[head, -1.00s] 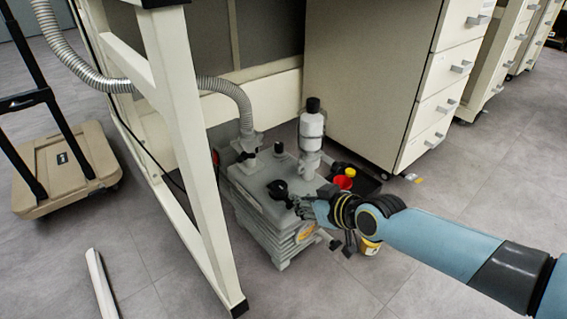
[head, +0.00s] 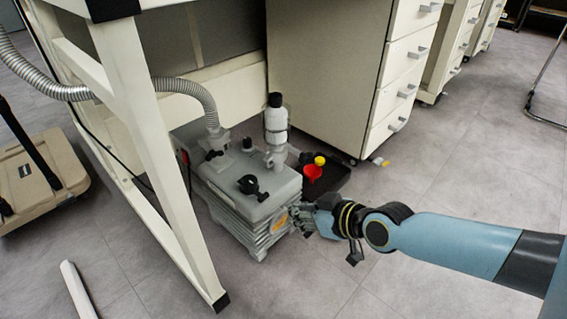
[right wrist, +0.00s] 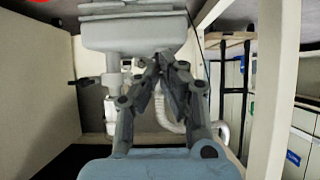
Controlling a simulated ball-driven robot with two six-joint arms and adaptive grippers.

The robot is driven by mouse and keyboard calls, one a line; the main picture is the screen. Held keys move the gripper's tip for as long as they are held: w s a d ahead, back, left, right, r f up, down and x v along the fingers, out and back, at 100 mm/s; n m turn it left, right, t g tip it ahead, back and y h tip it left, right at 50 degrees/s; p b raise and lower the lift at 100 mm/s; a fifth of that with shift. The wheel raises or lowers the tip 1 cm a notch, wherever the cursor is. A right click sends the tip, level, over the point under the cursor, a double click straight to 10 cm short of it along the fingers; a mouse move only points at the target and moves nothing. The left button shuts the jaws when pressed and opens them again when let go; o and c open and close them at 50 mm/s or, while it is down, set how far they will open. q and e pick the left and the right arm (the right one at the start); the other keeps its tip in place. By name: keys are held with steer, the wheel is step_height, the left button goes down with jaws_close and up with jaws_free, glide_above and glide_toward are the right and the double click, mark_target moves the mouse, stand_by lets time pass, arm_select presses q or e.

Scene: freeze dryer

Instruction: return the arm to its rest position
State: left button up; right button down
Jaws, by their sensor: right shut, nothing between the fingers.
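My right arm comes in from the right in the head view. Its gripper (head: 300,216) is beside the front right side of the grey vacuum pump (head: 240,204), overlapping its edge in the picture; I cannot tell whether they touch. In the right wrist view the right gripper (right wrist: 164,62) is shut, its fingertips together with nothing between them. The pump's grey body (right wrist: 135,32) shows upside down beyond the fingers there. A black knob (head: 250,186) sits on top of the pump, clear of the gripper. My left gripper is not in view.
A cream table frame leg (head: 160,165) stands left of the pump. A drawer cabinet (head: 330,75) stands behind it. A black tray (head: 333,180) with a red funnel (head: 312,173) lies right of the pump. A ribbed hose (head: 190,88) runs left.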

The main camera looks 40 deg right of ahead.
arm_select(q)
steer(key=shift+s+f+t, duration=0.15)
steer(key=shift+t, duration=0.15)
arm_select(e)
steer(key=shift+s+f, duration=0.15)
steer(key=shift+s, duration=0.45)
